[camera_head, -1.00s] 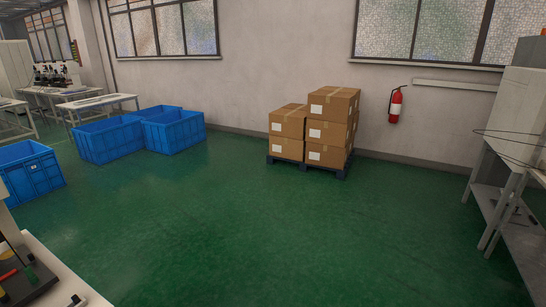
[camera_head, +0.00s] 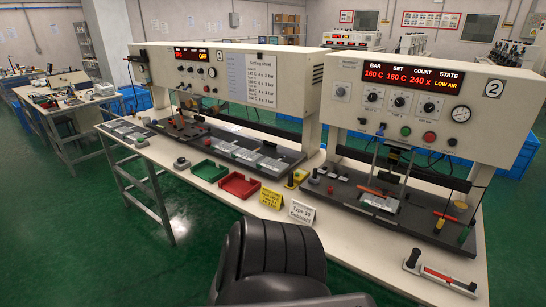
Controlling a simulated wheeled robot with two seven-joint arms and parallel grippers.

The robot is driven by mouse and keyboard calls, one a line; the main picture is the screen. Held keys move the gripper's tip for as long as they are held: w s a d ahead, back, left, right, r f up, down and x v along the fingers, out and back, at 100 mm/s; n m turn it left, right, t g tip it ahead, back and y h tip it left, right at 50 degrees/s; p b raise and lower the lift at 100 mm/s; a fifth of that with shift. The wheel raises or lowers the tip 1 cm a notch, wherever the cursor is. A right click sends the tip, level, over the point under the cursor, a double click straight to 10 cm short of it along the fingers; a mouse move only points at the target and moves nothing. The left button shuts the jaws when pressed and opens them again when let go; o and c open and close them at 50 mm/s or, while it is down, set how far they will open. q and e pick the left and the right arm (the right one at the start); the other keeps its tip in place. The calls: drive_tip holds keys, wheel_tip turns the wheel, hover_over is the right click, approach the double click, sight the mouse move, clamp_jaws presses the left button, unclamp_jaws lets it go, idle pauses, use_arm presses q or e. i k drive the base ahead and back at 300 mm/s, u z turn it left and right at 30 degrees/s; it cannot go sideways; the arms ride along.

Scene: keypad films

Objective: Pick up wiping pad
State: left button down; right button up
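I cannot pick out a wiping pad with certainty. A small dark round item on a pale base (camera_head: 182,163) sits at the left front of the white bench (camera_head: 345,240). A tool with a black upright handle and a red strip (camera_head: 440,277) lies at the bench's right front corner.
Two heating machines with displays, the left (camera_head: 225,75) and the right (camera_head: 430,115), stand on the bench. A green tray (camera_head: 209,171), a red tray (camera_head: 239,185) and sign cards (camera_head: 301,212) line its front.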

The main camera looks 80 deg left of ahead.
sight(313, 179)
drive_tip(key=u, duration=2.5)
